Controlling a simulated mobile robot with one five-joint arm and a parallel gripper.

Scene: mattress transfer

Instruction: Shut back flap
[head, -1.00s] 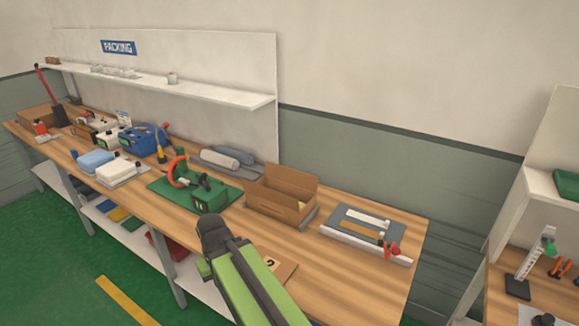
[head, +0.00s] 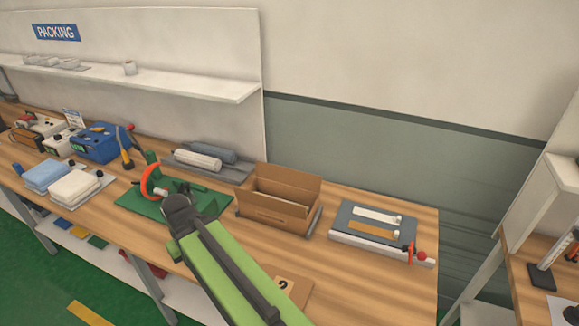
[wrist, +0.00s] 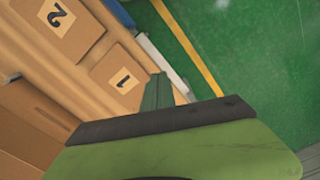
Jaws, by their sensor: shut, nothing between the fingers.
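An open cardboard box (head: 275,217) stands on the wooden bench in the head view. Its back flap (head: 288,183) stands up along the far side, and its inside shows below the flap. Brown cardboard (wrist: 28,128), which looks like part of the box, shows at the left edge of the wrist view. My green arm reaches up in front of the bench, left of the box, in the head view. My gripper (wrist: 157,92) shows as a narrow, shut tip in the wrist view, apart from the cardboard and holding nothing. I cannot make out the fingertips in the head view.
A green mat (head: 135,199) with an orange-handled tool lies left of the box. A grey board (head: 375,222) with strips lies right. Cards marked 1 (wrist: 122,80) and 2 (wrist: 57,18) lie along the bench edge.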

